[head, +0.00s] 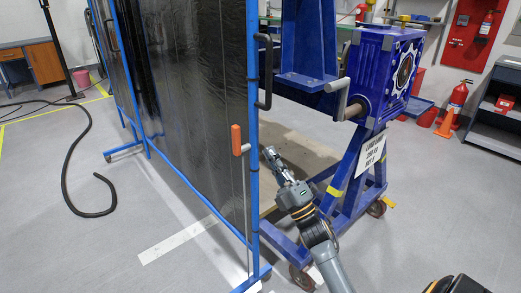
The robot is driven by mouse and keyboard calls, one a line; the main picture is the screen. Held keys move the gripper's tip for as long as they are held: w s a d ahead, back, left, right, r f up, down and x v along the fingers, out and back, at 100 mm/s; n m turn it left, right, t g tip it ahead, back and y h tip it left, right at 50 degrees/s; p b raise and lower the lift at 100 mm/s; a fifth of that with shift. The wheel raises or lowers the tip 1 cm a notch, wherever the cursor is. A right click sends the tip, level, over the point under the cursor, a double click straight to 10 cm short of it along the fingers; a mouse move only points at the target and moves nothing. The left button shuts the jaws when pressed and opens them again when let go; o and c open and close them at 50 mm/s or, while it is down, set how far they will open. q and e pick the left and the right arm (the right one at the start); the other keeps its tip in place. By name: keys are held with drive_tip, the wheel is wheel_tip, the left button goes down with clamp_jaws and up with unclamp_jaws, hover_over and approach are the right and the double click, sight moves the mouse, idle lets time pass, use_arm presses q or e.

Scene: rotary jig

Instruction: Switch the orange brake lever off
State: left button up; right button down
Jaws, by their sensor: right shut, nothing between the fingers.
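The orange brake lever (236,139) stands upright near the middle of the head view, in front of the dark curtain panel. A pale bracket and a thin rod run beside and below it. My right gripper (270,155) comes up from the lower right and is shut and empty. In the picture it is just right of the lever and slightly lower, with a visible gap between them; the depth between them is hard to tell. My left gripper is not in view.
A dark curtain screen (190,90) in a blue frame stands left of the lever. The blue rotary jig (385,70) on castors stands right, close behind my right arm. A black hose (70,155) lies on the left floor. Fire extinguishers (457,98) are at the far right.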

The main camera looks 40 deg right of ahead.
drive_tip(key=s, duration=0.2)
drive_tip(key=shift+s+d, duration=0.15)
drive_tip(key=shift+s, duration=0.25)
